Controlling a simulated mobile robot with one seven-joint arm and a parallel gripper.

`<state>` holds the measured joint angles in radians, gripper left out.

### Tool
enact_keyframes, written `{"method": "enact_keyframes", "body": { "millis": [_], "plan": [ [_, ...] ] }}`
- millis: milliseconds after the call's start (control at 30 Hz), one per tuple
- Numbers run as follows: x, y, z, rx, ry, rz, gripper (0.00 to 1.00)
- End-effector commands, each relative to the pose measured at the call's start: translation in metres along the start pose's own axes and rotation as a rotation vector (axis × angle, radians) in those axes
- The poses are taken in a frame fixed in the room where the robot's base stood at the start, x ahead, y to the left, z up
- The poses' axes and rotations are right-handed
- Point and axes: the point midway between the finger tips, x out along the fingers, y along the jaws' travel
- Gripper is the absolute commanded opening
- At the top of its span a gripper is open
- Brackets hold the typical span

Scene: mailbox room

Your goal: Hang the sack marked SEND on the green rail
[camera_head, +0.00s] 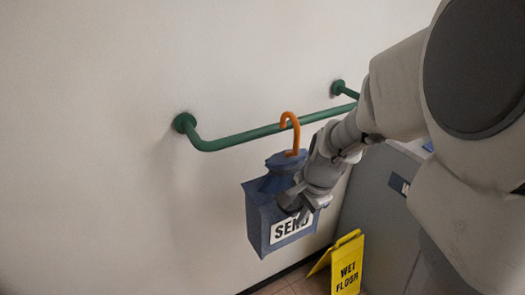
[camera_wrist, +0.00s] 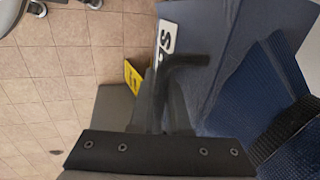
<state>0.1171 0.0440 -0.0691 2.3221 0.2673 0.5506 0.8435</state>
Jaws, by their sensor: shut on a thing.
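The blue sack (camera_head: 262,222) with a white SEND label (camera_head: 291,228) hangs upright from my gripper (camera_head: 298,204), which is shut on its front. An orange hook (camera_head: 297,138) rises from the sack's top. The hook's curved end overlaps the green rail (camera_head: 238,138) in the head view; I cannot tell whether it is over the rail or only in front of it. In the wrist view, the sack's blue cloth (camera_wrist: 225,75) and part of its label (camera_wrist: 167,38) lie beside my dark fingers (camera_wrist: 172,95). The exact grip point is hidden.
The rail stands out from a pale wall (camera_head: 100,110) on two green mounts. A yellow wet floor sign (camera_head: 347,268) stands below, right of the sack. A grey cabinet (camera_head: 375,195) is behind my arm. The wall left of the rail is clear.

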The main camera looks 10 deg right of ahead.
Motion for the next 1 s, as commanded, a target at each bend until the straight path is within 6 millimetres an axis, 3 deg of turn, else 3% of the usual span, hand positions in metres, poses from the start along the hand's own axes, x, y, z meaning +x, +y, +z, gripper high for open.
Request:
{"method": "enact_keyframes", "body": {
  "millis": [900, 1000],
  "plan": [
    [0.019, -0.069, -0.001, -0.001, 0.001, -0.002, 0.0],
    [0.031, -0.064, -0.001, 0.0, 0.001, -0.001, 0.0]
  ]
}}
